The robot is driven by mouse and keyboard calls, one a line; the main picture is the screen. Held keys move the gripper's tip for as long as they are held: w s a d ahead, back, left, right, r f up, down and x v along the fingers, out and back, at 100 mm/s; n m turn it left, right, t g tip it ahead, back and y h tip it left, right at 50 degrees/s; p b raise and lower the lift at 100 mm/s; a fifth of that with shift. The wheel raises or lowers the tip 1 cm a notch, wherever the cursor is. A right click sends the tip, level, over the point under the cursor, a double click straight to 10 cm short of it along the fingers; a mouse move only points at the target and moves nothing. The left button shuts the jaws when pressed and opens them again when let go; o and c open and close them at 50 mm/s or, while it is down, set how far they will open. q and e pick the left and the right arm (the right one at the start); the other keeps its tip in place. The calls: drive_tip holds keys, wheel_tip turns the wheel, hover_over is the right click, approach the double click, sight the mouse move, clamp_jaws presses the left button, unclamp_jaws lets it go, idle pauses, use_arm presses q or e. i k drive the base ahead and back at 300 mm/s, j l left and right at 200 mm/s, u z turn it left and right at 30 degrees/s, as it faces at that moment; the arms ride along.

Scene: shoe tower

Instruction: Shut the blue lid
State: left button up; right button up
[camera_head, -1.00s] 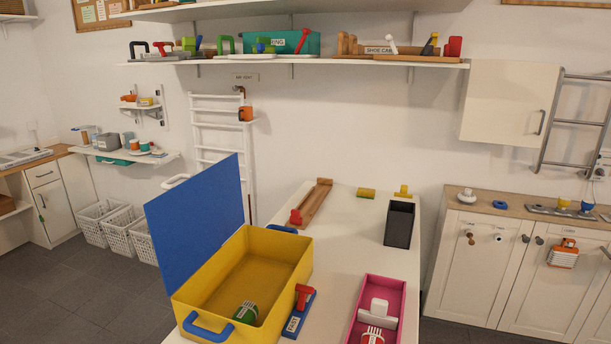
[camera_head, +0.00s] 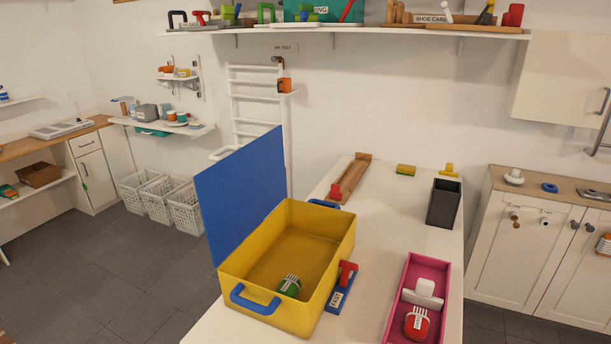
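The blue lid (camera_head: 243,194) stands open and upright along the left long side of the yellow box (camera_head: 334,262). The box sits on the white table and has a blue handle (camera_head: 254,300) at its front end and another (camera_head: 324,204) at its far end. A green brush with white bristles (camera_head: 289,286) lies inside it. Neither of my grippers is in view.
A blue block with a red handle (camera_head: 342,287) stands right of the box. A pink tray (camera_head: 391,324) holds a red brush and a white item. A dark open holder (camera_head: 444,203) and a wooden tray (camera_head: 351,180) stand farther back. Left of the lid is open floor.

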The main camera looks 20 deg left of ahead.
sight(235, 193)
drive_tip(key=j+z, duration=0.15)
drive_tip(key=j, duration=0.45)
drive_tip(key=j+z, duration=0.1)
drive_tip(key=j, duration=0.55)
drive_tip(key=k+j+z, duration=0.15)
drive_tip(key=j, duration=0.45)
drive_tip(key=j+z, duration=0.15)
drive_tip(key=j, duration=0.45)
drive_tip(key=k+j, duration=0.1)
drive_tip(key=j, duration=0.65)
drive_tip(key=k+j, duration=0.15)
drive_tip(key=j, duration=0.2)
